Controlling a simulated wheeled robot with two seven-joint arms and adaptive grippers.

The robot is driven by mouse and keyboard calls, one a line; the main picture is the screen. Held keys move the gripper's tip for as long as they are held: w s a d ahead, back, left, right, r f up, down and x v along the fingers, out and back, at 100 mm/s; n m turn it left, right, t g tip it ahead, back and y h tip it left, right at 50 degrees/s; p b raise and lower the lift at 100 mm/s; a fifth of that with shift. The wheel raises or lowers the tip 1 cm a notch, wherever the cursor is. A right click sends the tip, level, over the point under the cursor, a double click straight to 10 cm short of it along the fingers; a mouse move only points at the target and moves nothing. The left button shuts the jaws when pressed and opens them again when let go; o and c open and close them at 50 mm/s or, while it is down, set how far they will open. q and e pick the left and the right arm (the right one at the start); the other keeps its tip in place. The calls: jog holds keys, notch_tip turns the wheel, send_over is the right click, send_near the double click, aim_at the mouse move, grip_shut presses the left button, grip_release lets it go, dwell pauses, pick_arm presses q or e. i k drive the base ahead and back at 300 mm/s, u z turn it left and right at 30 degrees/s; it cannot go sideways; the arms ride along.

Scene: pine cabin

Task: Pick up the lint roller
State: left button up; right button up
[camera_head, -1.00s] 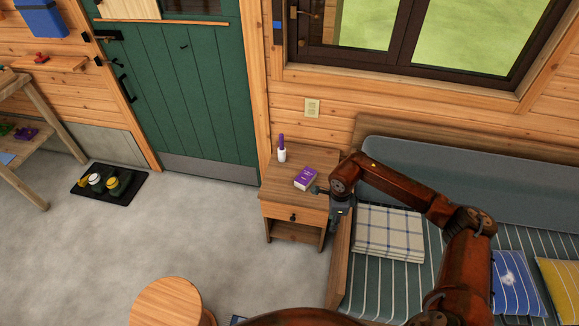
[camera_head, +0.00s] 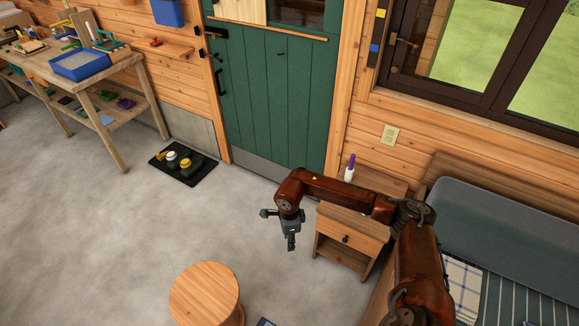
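The likely lint roller (camera_head: 350,168), a white cylinder with a purple handle, stands upright on the wooden nightstand (camera_head: 335,245). It is small in view and just behind my raised arm. My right gripper (camera_head: 291,242) hangs pointing down over the floor, left of the nightstand and apart from the roller. Its fingers are too small and dark to tell open from shut, and I see nothing held in it. My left gripper is not in view.
A sofa (camera_head: 500,215) stands right of the nightstand. A round wooden stool (camera_head: 205,290) is at the bottom. A black mat (camera_head: 200,178) with jars lies by the green door (camera_head: 275,95). A workbench (camera_head: 125,65) is at upper left. The floor between is clear.

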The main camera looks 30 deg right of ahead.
aim_at(349, 171)
jog(key=u, duration=1.4)
jog(key=i, duration=3.3)
jog(key=z, duration=3.2)
jog(key=i, duration=2.85)
jog(key=z, duration=1.5)
